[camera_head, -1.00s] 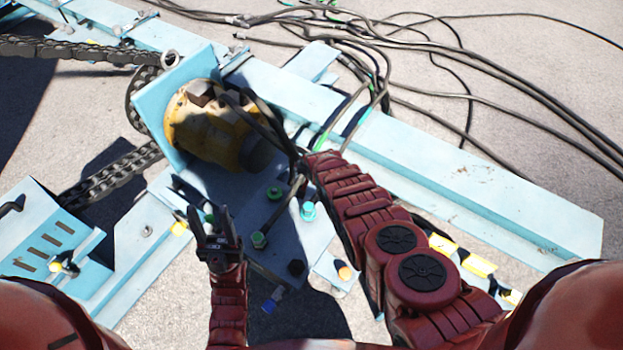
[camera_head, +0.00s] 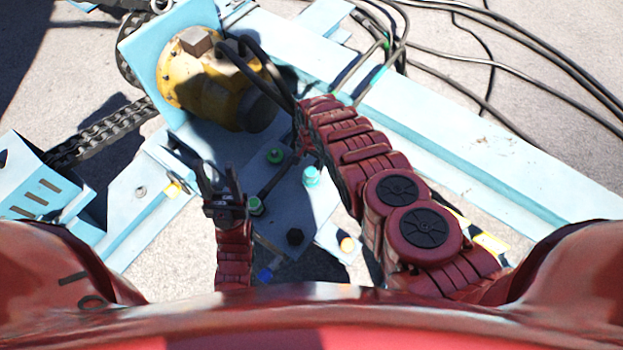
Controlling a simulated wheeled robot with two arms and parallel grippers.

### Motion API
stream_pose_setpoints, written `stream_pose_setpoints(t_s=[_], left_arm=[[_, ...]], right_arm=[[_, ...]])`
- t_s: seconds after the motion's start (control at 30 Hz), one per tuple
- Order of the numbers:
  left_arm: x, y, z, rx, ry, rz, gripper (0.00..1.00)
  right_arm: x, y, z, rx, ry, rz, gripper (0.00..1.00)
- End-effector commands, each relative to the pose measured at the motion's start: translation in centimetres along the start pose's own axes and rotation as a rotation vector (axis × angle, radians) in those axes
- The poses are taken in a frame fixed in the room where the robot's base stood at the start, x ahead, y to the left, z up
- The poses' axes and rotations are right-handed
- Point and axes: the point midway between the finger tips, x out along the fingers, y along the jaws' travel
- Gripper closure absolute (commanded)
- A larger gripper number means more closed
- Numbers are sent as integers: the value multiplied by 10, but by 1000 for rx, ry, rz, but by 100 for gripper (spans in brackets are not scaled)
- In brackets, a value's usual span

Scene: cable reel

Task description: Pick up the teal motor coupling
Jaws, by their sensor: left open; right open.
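The teal coupling (camera_head: 311,176) stands on the grey-blue plate (camera_head: 312,212) in the middle of the head view, with a lighter top. My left gripper (camera_head: 216,180) is left of it, over the plate's left edge. Its dark fingers point up the picture, apart and empty, and do not touch the teal coupling. My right arm comes from the lower right and ends just above the teal coupling in the picture. My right gripper (camera_head: 304,143) shows only as a small dark part at the arm's end. Its fingertips are mostly hidden.
A yellow motor (camera_head: 215,85) with black hoses stands behind. A light-blue beam (camera_head: 450,140) runs along the right.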

Motion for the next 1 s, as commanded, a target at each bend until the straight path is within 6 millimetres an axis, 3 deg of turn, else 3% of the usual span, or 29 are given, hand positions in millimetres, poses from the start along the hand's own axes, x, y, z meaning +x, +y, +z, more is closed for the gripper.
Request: stream_pose_setpoints(t_s=[0.03, 0.23, 0.5, 0.77, 1.0], left_arm=[[-9, 0, 2, 0, 0, 0, 50], [-19, 1, 3, 0, 1, 0, 50], [-54, 3, 9, 0, 0, 0, 50], [-52, 3, 9, 0, 1, 0, 50], [-52, 2, 9, 0, 0, 0, 50]], right_arm=[[9, 0, 0, 0, 1, -1, 7], [21, 0, 0, 0, 1, -1, 7], [61, 2, 1, 0, 1, -1, 7], [59, 2, 1, -1, 1, -1, 7], [59, 2, 1, -1, 1, -1, 51]])
